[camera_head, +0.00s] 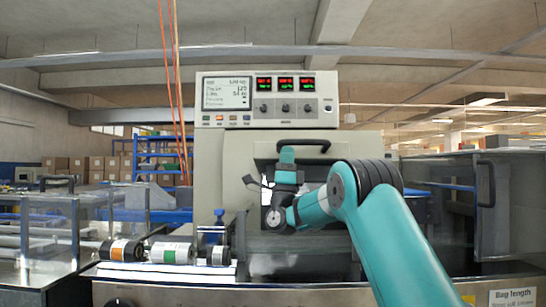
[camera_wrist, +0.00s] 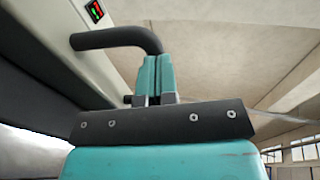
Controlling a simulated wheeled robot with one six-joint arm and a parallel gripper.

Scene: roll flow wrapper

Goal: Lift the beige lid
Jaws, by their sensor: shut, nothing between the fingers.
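The beige lid (camera_head: 348,144) is on the front of the machine, under the control panel, with a black bar handle (camera_head: 303,142) across its upper part. In the wrist view the handle (camera_wrist: 112,39) runs in from the left and bends down close to my fingertips. My gripper (camera_head: 287,152) points upward just below the handle's left part, with its teal fingers together and nothing between them. The fingers also show in the wrist view (camera_wrist: 157,62). I cannot tell whether they touch the handle. My arm hides much of the lid's lower part.
The control panel (camera_head: 268,100) with red displays sits above the lid. Film rolls (camera_head: 172,253) lie on the machine bed at left. A clear guard with a dark handle (camera_head: 486,184) stands at right. Another clear guard (camera_head: 50,225) is at far left. Orange cables hang behind.

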